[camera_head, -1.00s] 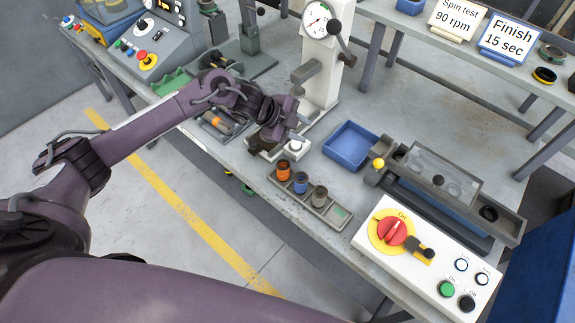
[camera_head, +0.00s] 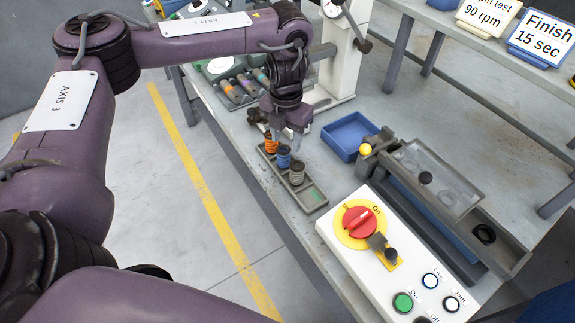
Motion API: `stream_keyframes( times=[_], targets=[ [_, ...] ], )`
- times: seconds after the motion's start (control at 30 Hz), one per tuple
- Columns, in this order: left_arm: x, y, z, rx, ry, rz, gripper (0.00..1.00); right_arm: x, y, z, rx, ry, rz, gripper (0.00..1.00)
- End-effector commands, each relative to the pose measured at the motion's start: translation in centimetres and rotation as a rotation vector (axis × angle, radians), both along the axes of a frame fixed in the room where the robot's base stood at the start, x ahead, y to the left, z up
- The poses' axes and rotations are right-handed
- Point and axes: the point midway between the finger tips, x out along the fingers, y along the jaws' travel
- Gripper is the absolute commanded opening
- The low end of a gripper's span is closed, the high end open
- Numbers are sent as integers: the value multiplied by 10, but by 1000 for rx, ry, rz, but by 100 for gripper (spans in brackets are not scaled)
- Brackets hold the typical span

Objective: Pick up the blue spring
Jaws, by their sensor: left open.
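The blue spring (camera_head: 284,157) stands upright in the middle of a narrow grey tray (camera_head: 312,197). An orange spring (camera_head: 270,143) stands on its far-left side and a grey spring (camera_head: 297,173) on its near-right side. My left gripper (camera_head: 287,138) points down above the tray, with its fingers apart and nothing visible between them. The fingertips are just above or beside the blue spring; I cannot tell whether they touch it. My right gripper is not in view.
A blue bin (camera_head: 349,137) lies right of the tray. The arbor press (camera_head: 342,60) stands behind my left gripper. A white control box (camera_head: 370,245) with a red knob is at the front. A rack of coloured tools (camera_head: 240,85) lies behind left.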

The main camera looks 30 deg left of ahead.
Motion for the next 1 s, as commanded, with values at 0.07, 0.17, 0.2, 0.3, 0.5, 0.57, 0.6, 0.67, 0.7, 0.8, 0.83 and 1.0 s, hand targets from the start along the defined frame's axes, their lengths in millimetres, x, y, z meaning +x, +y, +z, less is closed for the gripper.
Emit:
stream_keyframes(
  times=[0.07, 0.17, 0.2, 0.3, 0.5, 0.57, 0.6, 0.67, 0.7, 0.8, 0.83, 1.0],
  targets=[
    [-1, 0, -11, -2, 3, 2, 45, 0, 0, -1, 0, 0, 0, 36],
    [-3, 2, -19, -1, 3, 3, 45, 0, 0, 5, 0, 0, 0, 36],
    [-4, 3, -23, -1, 4, 3, 45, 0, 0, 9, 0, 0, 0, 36],
    [-7, 5, -39, 0, 4, 3, 45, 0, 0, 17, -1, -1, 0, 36],
    [-6, 4, -62, -2, 0, 4, 45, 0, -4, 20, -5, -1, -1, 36],
    [-5, 4, -64, -2, -1, 4, 45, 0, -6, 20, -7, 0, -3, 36],
    [-5, 4, -64, -2, -2, 4, 45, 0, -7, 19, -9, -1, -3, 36],
    [-5, 4, -64, -2, -2, 4, 45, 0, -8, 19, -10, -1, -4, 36],
    [-5, 4, -64, -2, -2, 4, 45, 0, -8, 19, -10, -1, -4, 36],
    [-5, 4, -64, -2, -1, 5, 37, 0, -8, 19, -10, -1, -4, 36],
    [-5, 4, -64, -2, -1, 5, 33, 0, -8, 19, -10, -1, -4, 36],
    [-5, 4, -64, -2, -1, 5, 11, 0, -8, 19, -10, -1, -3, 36]
  ],
)
